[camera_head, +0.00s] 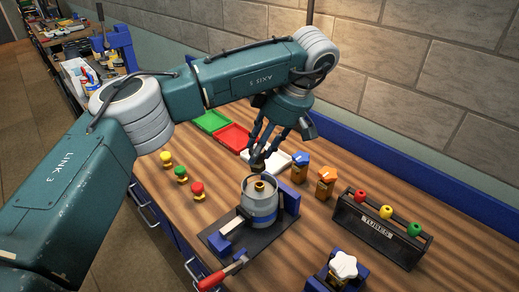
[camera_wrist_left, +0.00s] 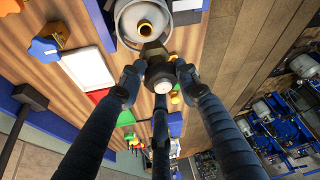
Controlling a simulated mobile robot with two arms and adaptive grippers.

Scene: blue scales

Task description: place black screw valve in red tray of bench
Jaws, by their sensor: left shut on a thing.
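My left gripper (camera_head: 262,150) is shut on the black screw valve (camera_wrist_left: 154,50). It holds the valve just above the grey gas canister (camera_head: 259,205) with a brass neck. The valve also shows in the head view as a small dark shape (camera_head: 257,163). In the left wrist view the fingers surround the valve, and the canister (camera_wrist_left: 128,32) is beyond it. The red tray (camera_head: 233,138) lies on the wooden bench behind the gripper, between a green and a white tray. The arm partly covers the red tray. My right gripper is out of view.
The green tray (camera_head: 212,121) and white tray (camera_head: 283,165) flank the red one. Yellow, green and red knobs (camera_head: 181,174) stand left. Orange-topped and blue-topped valves (camera_head: 326,180) stand right of the canister. A black holder (camera_head: 380,232) with coloured knobs is further right.

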